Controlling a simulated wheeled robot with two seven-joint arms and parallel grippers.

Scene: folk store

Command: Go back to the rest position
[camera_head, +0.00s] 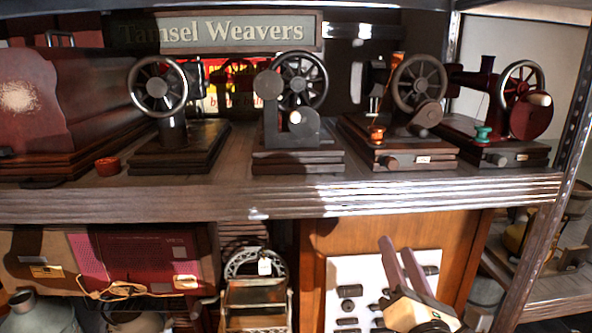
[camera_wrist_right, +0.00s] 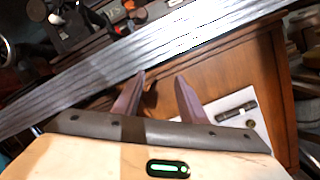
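My right gripper (camera_head: 403,265) is at the lower right in the head view, in front of the lower part of the shelf. Its two fingers point up and stand apart with nothing between them. In the right wrist view the same gripper (camera_wrist_right: 162,90) is open and empty, below the shelf edge and in front of a brown wooden panel (camera_wrist_right: 232,72). My left gripper is in neither view.
A shelf edge (camera_head: 200,203) crosses the head view above my right gripper. Several old sewing machines (camera_head: 295,110) stand on it. A white board with dark parts (camera_head: 345,270) is behind the gripper. A metal post (camera_head: 560,190) stands at the right.

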